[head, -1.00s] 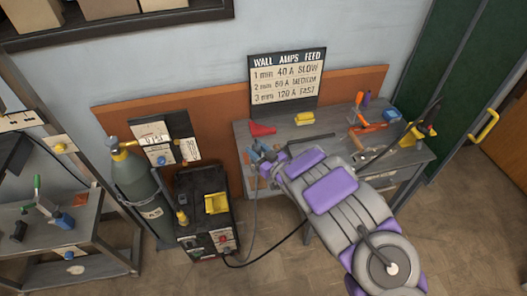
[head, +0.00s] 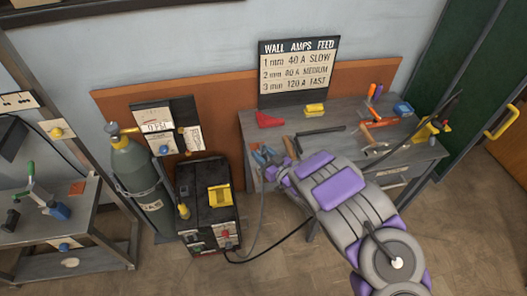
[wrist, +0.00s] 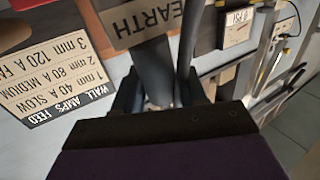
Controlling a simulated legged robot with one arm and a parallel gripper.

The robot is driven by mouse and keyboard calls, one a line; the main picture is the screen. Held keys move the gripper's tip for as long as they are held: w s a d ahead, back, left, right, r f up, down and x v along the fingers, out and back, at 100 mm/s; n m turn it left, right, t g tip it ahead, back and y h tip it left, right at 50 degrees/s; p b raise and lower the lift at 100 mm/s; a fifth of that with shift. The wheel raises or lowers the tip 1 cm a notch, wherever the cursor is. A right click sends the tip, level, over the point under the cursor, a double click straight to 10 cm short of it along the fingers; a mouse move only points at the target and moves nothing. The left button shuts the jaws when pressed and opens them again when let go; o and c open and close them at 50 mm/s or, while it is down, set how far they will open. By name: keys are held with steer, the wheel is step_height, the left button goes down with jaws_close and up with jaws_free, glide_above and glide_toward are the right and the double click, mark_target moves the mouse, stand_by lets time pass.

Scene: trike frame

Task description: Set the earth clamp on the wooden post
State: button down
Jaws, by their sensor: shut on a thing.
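My gripper (head: 271,166) is at the left end of the workbench in the head view, shut on a small blue-and-grey piece that looks like the earth clamp (head: 262,154). A grey cable hangs down from there. In the wrist view, my gripper (wrist: 160,101) has dark fingers around a grey part that is mostly hidden by my wrist. A wooden-coloured piece lettered EARTH (wrist: 150,22) is just beyond the fingers. I cannot tell whether the clamp touches it. The wooden post is not clearly made out in the head view.
The workbench (head: 345,152) carries a red piece (head: 269,119), a yellow block (head: 315,110) and tools at the right. The welding machine (head: 207,222) and gas cylinder (head: 140,180) stand left of it. A black cable crosses the floor beneath my arm.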

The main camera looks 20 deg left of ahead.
steer(key=shift+s+d+f, duration=0.1)
steer(key=shift+d+f, duration=0.1)
steer(key=shift+f, duration=0.15)
steer(key=shift+d+r, duration=0.15)
steer(key=shift+d, duration=0.85)
steer(key=shift+a+f, duration=0.3)
steer(key=shift+a, duration=0.5)
steer(key=c, duration=1)
jaws_free()
steer(key=o, duration=0.4)
steer(key=shift+d+r, duration=0.15)
steer(key=shift+d, duration=0.4)
steer(key=shift+o, duration=0.2)
steer(key=shift+s, duration=0.1)
